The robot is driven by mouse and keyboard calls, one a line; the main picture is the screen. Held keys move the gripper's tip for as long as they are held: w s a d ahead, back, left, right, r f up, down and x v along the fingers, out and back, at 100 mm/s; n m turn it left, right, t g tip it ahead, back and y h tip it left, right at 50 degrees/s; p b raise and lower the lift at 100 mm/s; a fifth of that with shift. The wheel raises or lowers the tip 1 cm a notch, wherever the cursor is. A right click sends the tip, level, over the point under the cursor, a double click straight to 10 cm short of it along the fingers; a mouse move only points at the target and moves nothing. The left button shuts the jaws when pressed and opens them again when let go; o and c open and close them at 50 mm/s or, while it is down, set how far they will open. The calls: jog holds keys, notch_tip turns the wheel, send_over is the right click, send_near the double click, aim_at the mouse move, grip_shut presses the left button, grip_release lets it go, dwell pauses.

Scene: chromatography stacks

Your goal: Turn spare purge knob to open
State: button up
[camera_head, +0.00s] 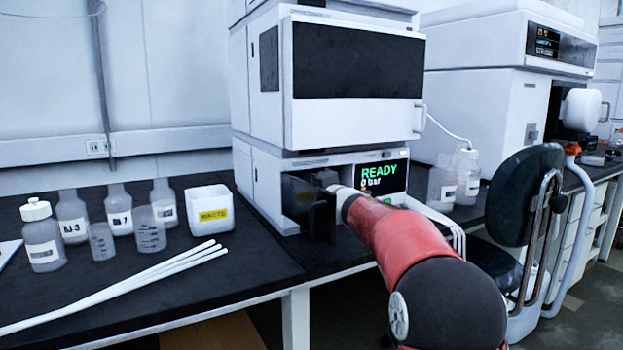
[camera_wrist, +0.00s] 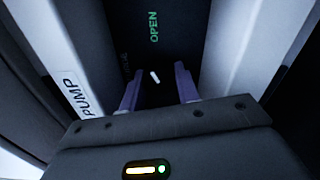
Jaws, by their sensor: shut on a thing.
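The purge knob (camera_wrist: 155,77) is dark and hard to tell from the dark panel around it. Its short white pointer mark shows, slanted. A green OPEN label (camera_wrist: 153,27) is on the panel above it in the wrist view. A fainter label to the left of the knob is too dim to read. My gripper (camera_wrist: 158,73) has its two purple fingers on either side of the knob, shut on it. In the head view, my gripper (camera_head: 322,212) is at the dark recess in the pump module (camera_head: 270,183); the knob is hidden there.
The pump's display (camera_head: 380,178) reads READY, 0 bar. A PUMP label (camera_wrist: 78,92) is left of the fingers. Bottles (camera_head: 72,215), a white box (camera_head: 210,208) and white rods (camera_head: 130,290) lie left on the bench. A chair (camera_head: 520,200) stands right of my arm.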

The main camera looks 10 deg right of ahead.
jog(key=m+p, duration=0.3)
jog(key=m, duration=0.1)
jog(key=shift+m, duration=0.4)
dwell(0.4)
jog(key=o, duration=1)
jog(key=shift+c, duration=0.2)
jog(key=b+v, duration=0.1)
jog(key=v, duration=0.6)
jog(key=shift+s+d, duration=0.15)
jog(key=shift+s, duration=0.2)
jog(key=shift+s, duration=0.1)
